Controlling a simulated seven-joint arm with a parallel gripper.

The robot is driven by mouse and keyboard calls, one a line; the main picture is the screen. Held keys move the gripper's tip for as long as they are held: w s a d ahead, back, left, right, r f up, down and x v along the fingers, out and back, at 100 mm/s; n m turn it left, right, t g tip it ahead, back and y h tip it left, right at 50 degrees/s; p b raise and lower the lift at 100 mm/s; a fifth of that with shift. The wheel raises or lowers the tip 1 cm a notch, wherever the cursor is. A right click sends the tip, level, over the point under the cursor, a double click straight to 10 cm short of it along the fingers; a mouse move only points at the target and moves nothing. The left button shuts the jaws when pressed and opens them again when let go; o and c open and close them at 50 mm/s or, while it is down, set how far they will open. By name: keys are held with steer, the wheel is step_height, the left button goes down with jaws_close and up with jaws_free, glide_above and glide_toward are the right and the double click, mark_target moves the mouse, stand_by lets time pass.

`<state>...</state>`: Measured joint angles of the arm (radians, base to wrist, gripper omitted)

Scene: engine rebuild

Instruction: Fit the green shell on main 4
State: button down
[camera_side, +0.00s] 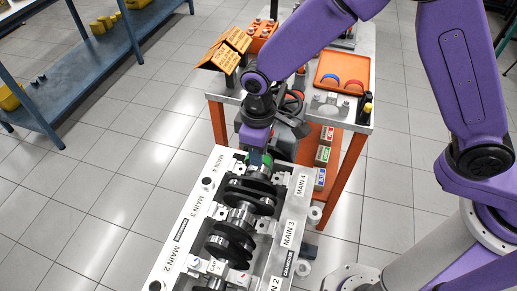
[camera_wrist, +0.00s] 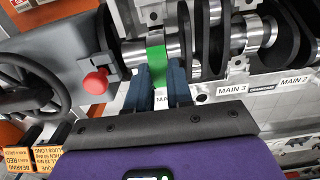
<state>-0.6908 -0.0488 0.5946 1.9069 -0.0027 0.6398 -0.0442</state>
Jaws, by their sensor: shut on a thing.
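The green shell (camera_wrist: 156,57) is between my gripper's (camera_wrist: 162,75) blue fingertips in the wrist view, and the gripper is shut on it. It lies against the bright journal (camera_wrist: 133,54) at the end of the crankshaft; whether it is fully seated I cannot tell. In the side view the shell (camera_side: 265,160) shows as a small green patch under my gripper (camera_side: 258,158), beside the MAIN 4 label (camera_side: 301,186). The fingers hide part of the shell and of the main 4 saddle.
The crankshaft (camera_side: 240,216) with dark counterweights lies along the engine block (camera_side: 185,236). In the wrist view a red knob (camera_wrist: 96,81) and a black handwheel (camera_wrist: 30,85) are close by on the left. Behind, an orange tray (camera_side: 342,66) holds a blue and a red shell.

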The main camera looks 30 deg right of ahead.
steer(key=shift+f, duration=1.45)
stand_by(4.3)
steer(key=shift+r, duration=0.25)
stand_by(0.5)
steer(key=c, duration=1.2)
jaws_free()
steer(key=shift+c, duration=0.2)
steer(key=shift+r, duration=1)
